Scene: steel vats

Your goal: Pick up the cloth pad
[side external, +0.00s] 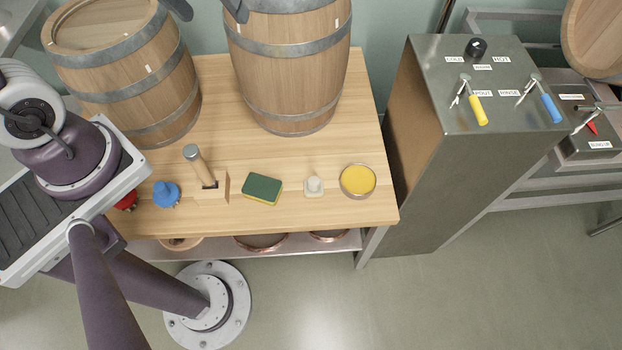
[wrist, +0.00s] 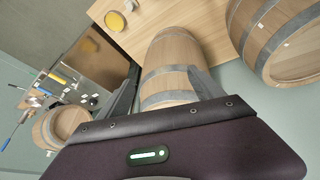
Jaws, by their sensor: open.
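A small pale, off-white piece with a rounded top (side external: 314,186), which looks like the cloth pad, sits on the wooden table between the green-and-yellow sponge (side external: 262,189) and a round tin of yellow material (side external: 358,180). In the wrist view a pale bit of it (wrist: 130,5) shows at the top edge, beside the yellow tin (wrist: 115,21). My gripper (side external: 214,14) shows only as two dark fingertips at the top edge, up by the barrels. In the wrist view my gripper (wrist: 160,76) is open and empty, its fingers apart in front of a barrel, away from the pad.
Two wooden barrels (side external: 290,85) (side external: 125,70) stand at the back of the table (side external: 245,148). A wooden block with a handled tool (side external: 210,186), a blue item (side external: 166,194) and a red item (side external: 127,203) are at the left. A steel cabinet with valves (side external: 455,150) stands right.

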